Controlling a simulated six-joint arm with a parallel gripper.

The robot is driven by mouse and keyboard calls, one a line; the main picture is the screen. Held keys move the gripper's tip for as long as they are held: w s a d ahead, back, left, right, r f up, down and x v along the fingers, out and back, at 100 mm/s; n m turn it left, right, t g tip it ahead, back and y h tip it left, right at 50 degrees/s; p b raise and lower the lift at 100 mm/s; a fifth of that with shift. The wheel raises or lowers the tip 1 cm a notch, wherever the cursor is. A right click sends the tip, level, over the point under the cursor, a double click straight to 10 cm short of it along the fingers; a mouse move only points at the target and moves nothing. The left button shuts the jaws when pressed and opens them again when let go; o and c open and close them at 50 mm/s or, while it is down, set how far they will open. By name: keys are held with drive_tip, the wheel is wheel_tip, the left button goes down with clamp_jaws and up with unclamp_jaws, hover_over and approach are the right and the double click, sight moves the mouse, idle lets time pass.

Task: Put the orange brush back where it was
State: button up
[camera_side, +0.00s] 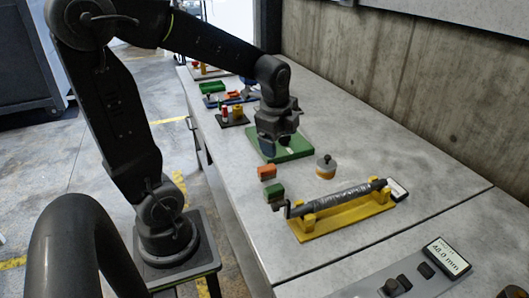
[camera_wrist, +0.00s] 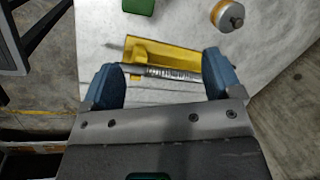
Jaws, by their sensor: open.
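A small orange block (camera_side: 266,172), which looks like the orange brush, sits near the front table edge, just behind a similar green block (camera_side: 274,191). Its fine detail is too small to tell. My gripper (camera_side: 278,147) is open and empty, raised above the table and apart from both blocks. In the wrist view its blue fingers (camera_wrist: 161,68) stand wide apart, with the yellow stand (camera_wrist: 150,50) and its rod seen between them. A green block (camera_wrist: 138,5) shows at the top edge there; the orange one is not in that view.
The yellow stand (camera_side: 345,222) holds a dark rod (camera_side: 345,197). A green board (camera_side: 296,149) lies farther back, with several small coloured items beyond. A concrete wall (camera_side: 400,75) bounds the right.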

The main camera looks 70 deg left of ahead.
drive_tip(key=s+d+r+n+t+h, duration=0.1)
drive_tip(key=s+d+r+n+t, duration=0.2)
drive_tip(key=s+d+n, duration=0.6)
drive_tip(key=d+r+n, duration=0.2)
drive_tip(key=d, duration=0.1)
drive_tip(key=shift+d+n+h, duration=0.2)
drive_tip(key=shift+n+h, duration=0.1)
drive_tip(key=shift+h, duration=0.1)
